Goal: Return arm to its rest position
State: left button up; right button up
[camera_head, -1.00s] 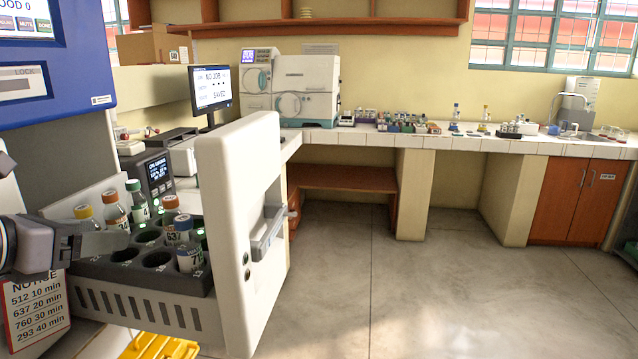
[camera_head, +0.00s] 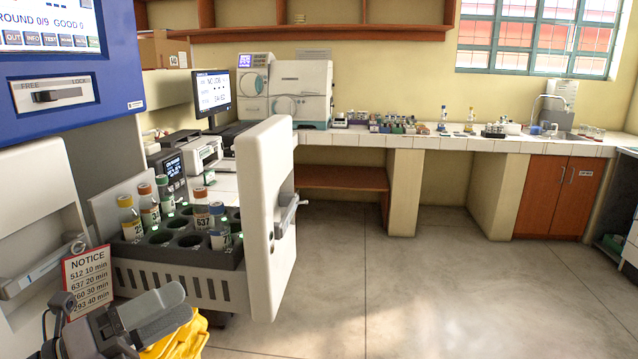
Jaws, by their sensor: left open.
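My left gripper (camera_head: 130,318) is at the lower left of the head view, in front of and below the open incubator drawer (camera_head: 200,288). It is open, and I see nothing between its fingers. It is apart from the bottles. The drawer holds a dark rack (camera_head: 150,254) with several upright capped bottles. They include a yellow-capped bottle (camera_head: 131,222), a green-capped bottle (camera_head: 165,196), an orange-capped bottle marked 637 (camera_head: 202,213) and a blue-capped bottle (camera_head: 220,232). Some rack holes are empty. My right gripper is not in view.
The thick white drawer front (camera_head: 262,240) stands right of the rack. A notice sign (camera_head: 87,283) hangs left of the drawer. A yellow object (camera_head: 180,342) lies below the gripper. The floor (camera_head: 400,280) to the right is clear. A long white counter (camera_head: 420,143) runs along the back.

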pick_arm(q)
jog(key=s+a+f+n+t+y+p, duration=0.1)
jog(key=a+f+n+t+y, duration=0.15)
jog(key=f+n+y, duration=0.65)
jog(key=s+a+f+n+t+y+p, duration=0.15)
jog(key=f+n+t, duration=0.35)
jog(key=n, duration=0.9)
jog(key=s+d+f+n+g+y, duration=0.1)
jog(key=s+f+n+g, duration=0.3)
jog(key=f, duration=0.5)
jog(key=s+d+f+n+g+y, duration=0.2)
jog(key=s+f+n+g, duration=0.2)
jog(key=s+f, duration=0.4)
jog(key=shift+s+d+f+n+g, duration=0.3)
jog(key=shift+s+f+n+g, duration=0.1)
jog(key=shift+f+g, duration=0.45)
jog(key=shift+w, duration=0.1)
